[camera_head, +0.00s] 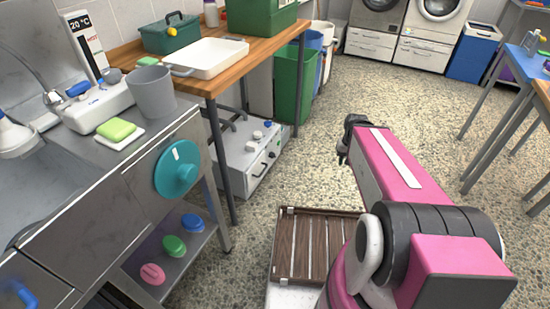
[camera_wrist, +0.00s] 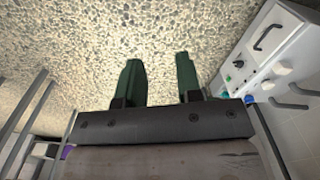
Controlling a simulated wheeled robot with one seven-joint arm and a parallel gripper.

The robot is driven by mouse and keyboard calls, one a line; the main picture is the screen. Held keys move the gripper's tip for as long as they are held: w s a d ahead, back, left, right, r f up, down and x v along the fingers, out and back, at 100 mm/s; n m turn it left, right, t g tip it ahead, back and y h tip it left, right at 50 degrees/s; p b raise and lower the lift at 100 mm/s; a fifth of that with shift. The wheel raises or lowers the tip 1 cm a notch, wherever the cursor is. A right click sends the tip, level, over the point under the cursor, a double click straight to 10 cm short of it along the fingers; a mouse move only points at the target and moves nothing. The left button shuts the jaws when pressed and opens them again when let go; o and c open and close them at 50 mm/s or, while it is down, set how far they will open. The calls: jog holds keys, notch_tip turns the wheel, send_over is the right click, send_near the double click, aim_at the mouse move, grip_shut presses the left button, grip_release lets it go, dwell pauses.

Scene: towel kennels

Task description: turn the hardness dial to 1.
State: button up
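No label or number is legible, so I cannot tell which is the hardness dial. My gripper (camera_wrist: 160,78) has two green fingers apart with nothing between them. In the head view it is right of the white unit, over the floor, clear of both.
A grey cup (camera_head: 152,92) and a green sponge (camera_head: 116,129) stand on the counter. Colored discs sit on the lower shelf (camera_head: 195,262). A slatted wooden board (camera_head: 312,245) is near my base. A blue table (camera_head: 525,65) stands right. Floor between is open.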

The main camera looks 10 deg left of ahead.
jog(key=o, duration=0.5)
jog(key=shift+w+a+f, duration=0.45)
jog(key=shift+w+f, duration=0.25)
jog(key=shift+w, duration=0.15)
jog(key=shift+o, duration=0.3)
jog(key=w+a+f+m+y, duration=0.4)
jog(key=w+a+f, duration=0.4)
jog(key=w+f, duration=0.2)
jog(key=shift+w+a+m+g+y, duration=0.3)
jog(key=shift+w+y, duration=0.4)
jog(key=m+t+y, duration=0.8)
jog(key=m+y, duration=0.3)
jog(key=m, duration=0.8)
send_near(274, 156)
jog(key=x, duration=0.3)
jog(key=f+x, duration=0.1)
jog(key=x, duration=0.3)
jog(key=w+x, duration=0.1)
jog(key=x, duration=0.2)
jog(key=shift+a+f, duration=0.1)
jog(key=shift+f, duration=0.05)
jog(key=c, duration=0.9)
